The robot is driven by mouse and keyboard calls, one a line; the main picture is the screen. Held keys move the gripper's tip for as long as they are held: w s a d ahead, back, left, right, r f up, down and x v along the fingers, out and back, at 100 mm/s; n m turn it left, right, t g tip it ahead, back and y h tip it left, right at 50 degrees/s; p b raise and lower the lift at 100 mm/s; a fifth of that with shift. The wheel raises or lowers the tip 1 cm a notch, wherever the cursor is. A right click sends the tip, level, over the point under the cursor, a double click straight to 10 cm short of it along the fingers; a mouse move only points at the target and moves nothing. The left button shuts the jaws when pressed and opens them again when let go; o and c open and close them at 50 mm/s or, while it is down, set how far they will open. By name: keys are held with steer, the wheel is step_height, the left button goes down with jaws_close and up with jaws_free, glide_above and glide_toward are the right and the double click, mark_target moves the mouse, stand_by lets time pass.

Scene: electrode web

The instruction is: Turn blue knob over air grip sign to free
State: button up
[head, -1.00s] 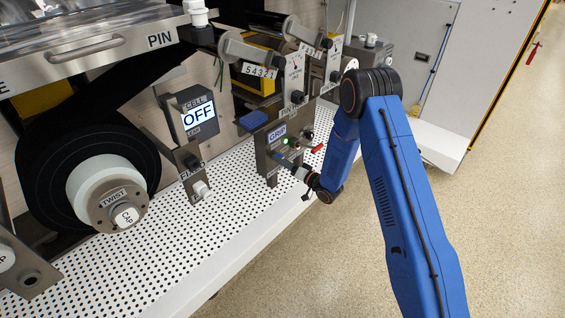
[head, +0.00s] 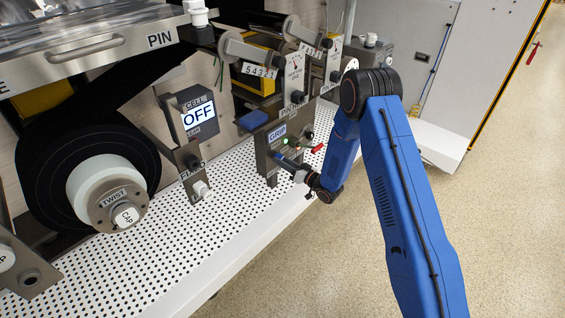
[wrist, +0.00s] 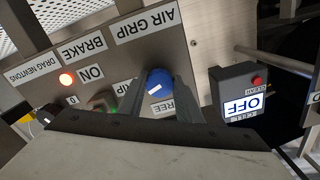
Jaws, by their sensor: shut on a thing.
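The blue knob (wrist: 158,84) sits on a grey metal panel (wrist: 120,62), with a white mark on its face. It is between the two fingers of my gripper (wrist: 158,92), which is shut on it. The AIR GRIP sign (wrist: 146,24) shows upside down in the wrist view. A FREE label (wrist: 160,108) is partly hidden behind the fingers.
A box reading OFF (wrist: 240,104) with a red button stands nearby. A white perforated bench (head: 150,235) lies below.

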steer(key=n, duration=1.4)
steer(key=shift+w+d, duration=0.15)
stand_by(0.5)
steer(key=o, duration=1)
steer(key=shift+o, duration=0.2)
steer(key=v, duration=1.7)
steer(key=shift+d, duration=0.15)
